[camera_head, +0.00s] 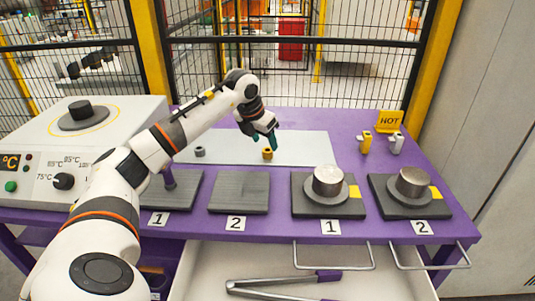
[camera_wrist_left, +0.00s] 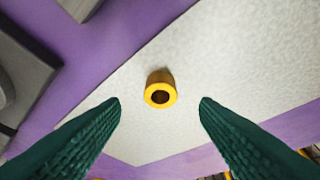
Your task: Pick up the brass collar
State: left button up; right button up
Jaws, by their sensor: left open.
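The brass collar (camera_head: 267,154) is a small gold ring-like cylinder standing on a light grey mat (camera_head: 315,147) on the purple table. In the left wrist view the collar (camera_wrist_left: 160,90) shows its round hole, centred between two green fingers. My left gripper (camera_head: 274,141) is open, just above and behind the collar in the head view. The fingers (camera_wrist_left: 160,103) are apart from the collar on both sides and hold nothing. My right gripper is not in view.
A grey collar (camera_head: 200,151) stands to the left on the mat. Dark plates numbered 1 and 2 line the front, two bearing metal cylinders (camera_head: 327,180). A heater (camera_head: 80,140) stands at left. Tongs (camera_head: 285,284) lie in an open drawer.

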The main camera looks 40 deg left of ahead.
aim_at(268, 149)
pick_arm(q)
jog(key=x, duration=0.4)
jog(key=c, duration=1.1)
jog(key=shift+r, duration=0.15)
